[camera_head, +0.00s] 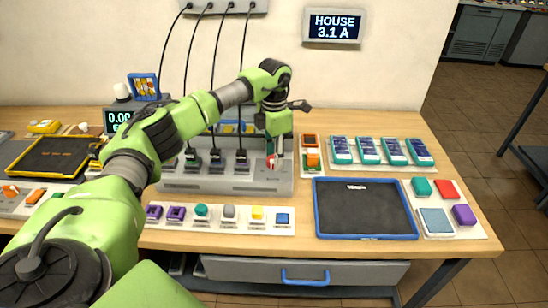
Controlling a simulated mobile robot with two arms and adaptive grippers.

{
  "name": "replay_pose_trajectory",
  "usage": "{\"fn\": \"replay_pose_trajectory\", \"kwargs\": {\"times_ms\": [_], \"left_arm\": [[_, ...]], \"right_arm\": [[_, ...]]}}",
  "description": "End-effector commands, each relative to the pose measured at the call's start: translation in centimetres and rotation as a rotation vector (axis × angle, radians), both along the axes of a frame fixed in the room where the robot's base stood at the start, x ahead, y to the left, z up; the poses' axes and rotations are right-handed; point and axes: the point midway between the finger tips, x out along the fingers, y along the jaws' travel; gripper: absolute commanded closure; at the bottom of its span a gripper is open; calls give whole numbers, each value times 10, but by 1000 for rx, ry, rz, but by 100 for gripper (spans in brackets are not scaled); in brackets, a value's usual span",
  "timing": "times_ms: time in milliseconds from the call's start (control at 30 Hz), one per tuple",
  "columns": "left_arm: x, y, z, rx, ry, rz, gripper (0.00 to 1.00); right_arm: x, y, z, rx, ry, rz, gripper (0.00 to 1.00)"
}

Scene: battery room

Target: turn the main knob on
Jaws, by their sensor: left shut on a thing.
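The main knob (271,163), small with red and white on it, sits at the right end of a grey panel (226,183) on the wooden table. My left gripper (275,147) points down from above and is shut on the knob, partly covering it. The knob's exact turn angle is too small to tell. My right gripper is not in view.
Black plugs with cables (241,158) stand on the panel left of the knob. A blue-rimmed black tray (365,208) lies front right. A wall display (334,26) reads "HOUSE 3.1 A".

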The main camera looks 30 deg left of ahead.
Motion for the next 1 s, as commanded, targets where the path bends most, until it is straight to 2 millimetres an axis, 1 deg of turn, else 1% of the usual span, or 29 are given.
{"fn": "replay_pose_trajectory", "kwargs": {"times_ms": [200, 500, 700, 1000], "left_arm": [[1, 0, 0, 1, -3, -194, 90], [1, 0, 1, 0, -5, -395, 90], [1, 0, 1, 1, -4, -470, 90], [1, 0, 1, 1, -4, -507, 90]], "right_arm": [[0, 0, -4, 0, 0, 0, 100], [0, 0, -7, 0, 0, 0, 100], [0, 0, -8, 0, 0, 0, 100], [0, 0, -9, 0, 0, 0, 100]]}}
